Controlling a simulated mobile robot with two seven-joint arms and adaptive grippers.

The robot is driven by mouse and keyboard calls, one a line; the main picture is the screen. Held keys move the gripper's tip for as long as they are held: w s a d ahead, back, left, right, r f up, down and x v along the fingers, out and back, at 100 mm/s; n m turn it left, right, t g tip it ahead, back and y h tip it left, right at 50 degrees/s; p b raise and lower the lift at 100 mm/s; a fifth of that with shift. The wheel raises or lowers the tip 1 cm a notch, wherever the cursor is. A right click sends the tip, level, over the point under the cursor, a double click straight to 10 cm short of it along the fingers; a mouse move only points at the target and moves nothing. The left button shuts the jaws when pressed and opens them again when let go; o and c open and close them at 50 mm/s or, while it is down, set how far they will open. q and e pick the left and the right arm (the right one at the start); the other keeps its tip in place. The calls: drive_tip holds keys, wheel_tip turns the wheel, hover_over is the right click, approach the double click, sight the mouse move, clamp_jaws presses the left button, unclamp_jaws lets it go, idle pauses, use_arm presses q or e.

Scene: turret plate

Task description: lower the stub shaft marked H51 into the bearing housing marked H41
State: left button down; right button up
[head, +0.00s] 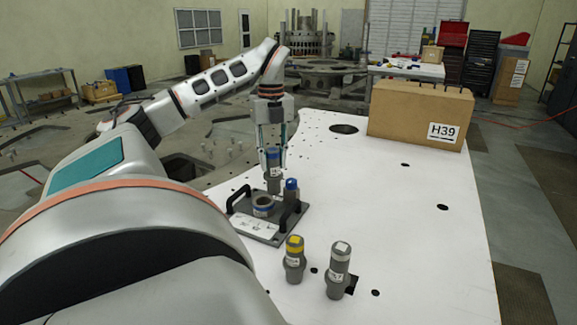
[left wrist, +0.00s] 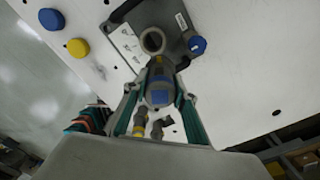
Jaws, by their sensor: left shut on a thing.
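My left gripper (head: 274,164) is shut on a grey stub shaft (head: 273,181) with a blue band, held roughly upright. Its label is too small to read. The housing stands on a dark plate (head: 262,228) with black handles. In the left wrist view the held shaft (left wrist: 160,96) points toward the housing's ring (left wrist: 153,41), whose bore looks empty and beside the shaft's line. My right gripper is not in view.
A blue-topped grey part (head: 291,190) stands close right of the housing. A yellow-banded shaft (head: 294,260) and a white-banded shaft (head: 339,272) stand in front. A cardboard box marked H39 (head: 410,112) sits at the back. The white table's (head: 420,240) right side is mostly clear.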

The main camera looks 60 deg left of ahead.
use_arm(q)
drive_tip(key=s+a+r, duration=0.2)
drive_tip(key=a, duration=0.2)
wheel_tip(320, 180, down, 11)
drive_tip(key=b, duration=0.9)
drive_tip(key=shift+w+d+n, duration=0.15)
drive_tip(key=shift+w+n, duration=0.05)
drive_tip(key=shift+n, duration=0.2)
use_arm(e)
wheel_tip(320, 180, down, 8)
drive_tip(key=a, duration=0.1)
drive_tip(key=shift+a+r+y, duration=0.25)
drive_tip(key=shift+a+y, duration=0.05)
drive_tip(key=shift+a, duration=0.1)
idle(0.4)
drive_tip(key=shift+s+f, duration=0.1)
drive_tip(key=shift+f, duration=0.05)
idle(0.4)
